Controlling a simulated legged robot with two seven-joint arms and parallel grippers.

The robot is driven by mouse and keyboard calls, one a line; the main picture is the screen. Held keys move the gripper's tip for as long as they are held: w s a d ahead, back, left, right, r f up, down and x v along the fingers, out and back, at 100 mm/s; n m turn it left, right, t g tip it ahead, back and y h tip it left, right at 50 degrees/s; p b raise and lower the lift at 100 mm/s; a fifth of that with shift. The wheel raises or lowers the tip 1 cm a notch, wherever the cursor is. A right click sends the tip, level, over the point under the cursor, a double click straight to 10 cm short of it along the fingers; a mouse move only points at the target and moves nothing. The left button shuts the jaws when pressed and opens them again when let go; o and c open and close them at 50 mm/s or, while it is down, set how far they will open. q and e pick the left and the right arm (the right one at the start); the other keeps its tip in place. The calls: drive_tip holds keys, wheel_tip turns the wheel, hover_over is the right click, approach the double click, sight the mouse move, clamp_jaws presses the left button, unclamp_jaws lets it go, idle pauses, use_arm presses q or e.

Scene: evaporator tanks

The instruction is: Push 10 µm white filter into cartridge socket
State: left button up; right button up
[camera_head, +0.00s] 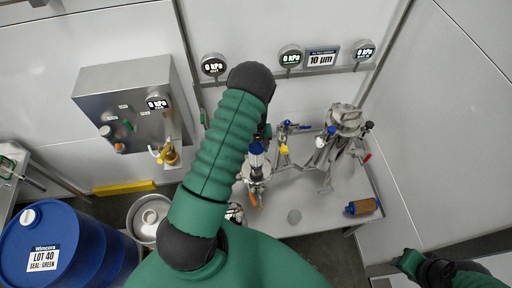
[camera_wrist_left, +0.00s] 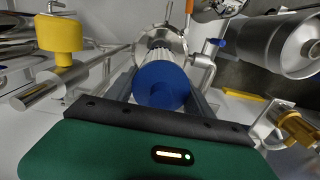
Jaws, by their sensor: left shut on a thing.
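The white filter (camera_wrist_left: 158,72) with a blue end cap (camera_wrist_left: 160,86) shows in the left wrist view, cap toward me. My left gripper (camera_wrist_left: 163,92) is shut on it, with a finger at each side of the cap. The filter's far end points at a round steel cartridge socket (camera_wrist_left: 160,40); whether it touches or sits inside is hidden by the cap. In the head view the blue cap (camera_head: 256,149) shows above the steel housing (camera_head: 256,174), beside my green left arm, which hides most of the gripper. My right gripper (camera_head: 408,262) is partly visible at lower right; its jaws are unclear.
A tan filter with a blue cap (camera_head: 363,206) lies at the table's right edge. A steel vessel (camera_head: 346,122) and valves stand at the back. A sign (camera_head: 321,58) reads 10 µm. A blue drum (camera_head: 60,245) stands at lower left. The table's front middle is mostly clear.

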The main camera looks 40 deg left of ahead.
sight(256, 144)
use_arm(q)
drive_tip(key=shift+f, duration=0.1)
idle(0.4)
drive_tip(key=shift+f+b, duration=1.65)
drive_tip(key=shift+f, duration=0.15)
drive_tip(key=o, duration=1.7)
drive_tip(key=shift+r, duration=0.1)
drive_tip(key=shift+r+p, duration=2.55)
drive_tip(key=shift+r, duration=0.95)
